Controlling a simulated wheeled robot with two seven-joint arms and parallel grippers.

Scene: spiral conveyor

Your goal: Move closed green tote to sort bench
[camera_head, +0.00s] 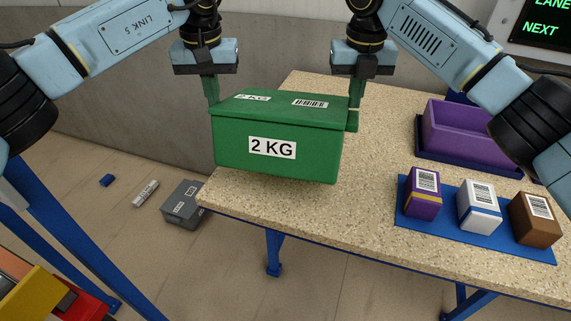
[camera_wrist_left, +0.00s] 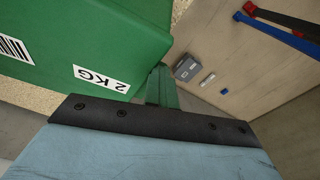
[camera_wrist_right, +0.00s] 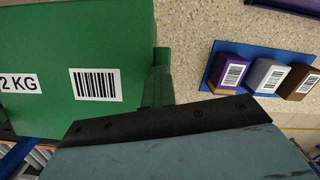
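The closed green tote (camera_head: 230,145) has a flat lid and a "2 KG" label on its front. It is over the left end of the sort bench (camera_head: 310,215), its left side near the bench's left edge. I cannot tell whether its base touches the bench top. The tote also shows in the left wrist view (camera_wrist_left: 110,40) and right wrist view (camera_wrist_right: 90,40).
A blue mat (camera_head: 450,230) with purple, white and brown boxes lies at the bench's right front. A purple bin (camera_head: 465,130) in a dark tray stands behind. A grey box (camera_head: 183,205) and small items lie on the floor at left. A grey wall (camera_head: 120,90) runs behind.

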